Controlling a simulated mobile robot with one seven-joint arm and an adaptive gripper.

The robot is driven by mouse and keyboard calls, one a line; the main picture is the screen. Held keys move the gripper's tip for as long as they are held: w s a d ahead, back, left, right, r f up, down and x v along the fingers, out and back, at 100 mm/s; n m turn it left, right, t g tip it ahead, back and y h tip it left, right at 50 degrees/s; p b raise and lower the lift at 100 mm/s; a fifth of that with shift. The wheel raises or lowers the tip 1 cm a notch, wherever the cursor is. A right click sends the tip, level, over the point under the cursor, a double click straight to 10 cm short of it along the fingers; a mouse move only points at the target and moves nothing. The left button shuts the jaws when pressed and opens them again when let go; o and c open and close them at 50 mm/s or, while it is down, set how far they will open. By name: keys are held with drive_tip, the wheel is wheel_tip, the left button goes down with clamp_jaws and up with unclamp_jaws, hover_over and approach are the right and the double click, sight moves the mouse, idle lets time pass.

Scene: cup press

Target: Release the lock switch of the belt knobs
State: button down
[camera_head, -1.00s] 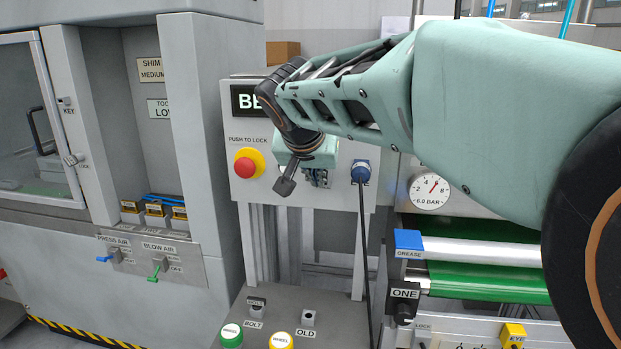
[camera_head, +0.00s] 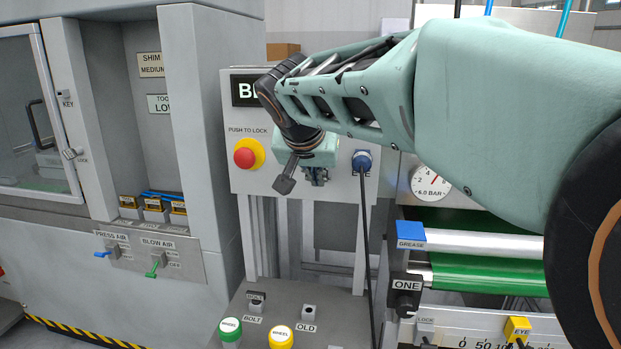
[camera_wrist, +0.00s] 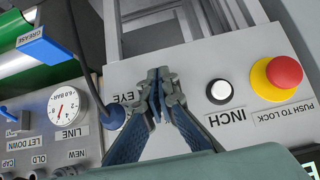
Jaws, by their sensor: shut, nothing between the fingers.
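The lock switch (camera_head: 425,334) is a small grey piece under a LOCK label at the bottom of the head view, on the front of the belt unit. Its position is too small to read. A black knob (camera_head: 405,305) marked ONE sits just above and left of it. My gripper (camera_head: 286,184) is shut and empty in front of the grey push-button panel, up and left of the lock switch and well apart from it. The wrist view shows my closed fingers (camera_wrist: 158,97) over the panel, near the EYE label. The lock switch does not show there.
The panel carries a red push button (camera_head: 248,153), a blue EYE plug (camera_head: 362,161) with a hanging black cable, and a white INCH button (camera_wrist: 219,91). A blue GREASE block (camera_head: 410,236) sticks out above the knob. A yellow EYE block (camera_head: 517,328) stands right of the lock switch.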

drive_tip(key=shift+f+b, duration=0.8)
drive_tip(key=shift+b, duration=0.05)
drive_tip(key=shift+f, duration=0.1)
